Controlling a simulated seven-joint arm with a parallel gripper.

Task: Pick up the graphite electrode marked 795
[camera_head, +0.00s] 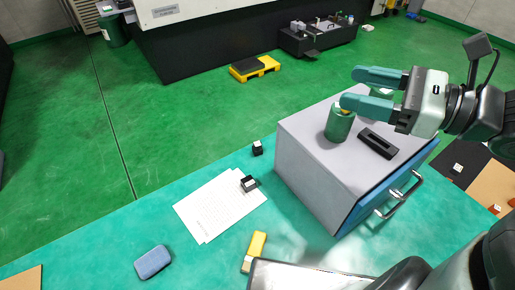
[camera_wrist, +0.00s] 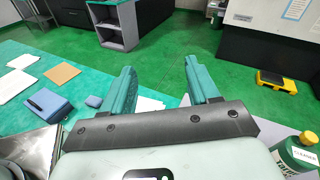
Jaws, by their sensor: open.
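Small dark blocks with white labels, likely graphite electrodes, show in the head view. One block (camera_head: 257,149) is on the green bench left of a grey drawer unit. Another block (camera_head: 249,184) sits at the upper right of the papers. A third block (camera_head: 457,168) is right of the unit on a dark surface, and a small one (camera_head: 496,209) is on a tan sheet. No label is readable, so I cannot tell which is 795. My gripper (camera_head: 352,88) is open and empty above the drawer unit, apart from all blocks; its fingers also show in the wrist view (camera_wrist: 160,70).
The grey drawer unit (camera_head: 307,165) carries a green bottle (camera_head: 340,127) close under my gripper and a black holder (camera_head: 378,144). Papers (camera_head: 215,208), a blue case (camera_head: 153,262) and a yellow-and-white block (camera_head: 255,247) lie on the bench. The bench's left part is mostly clear.

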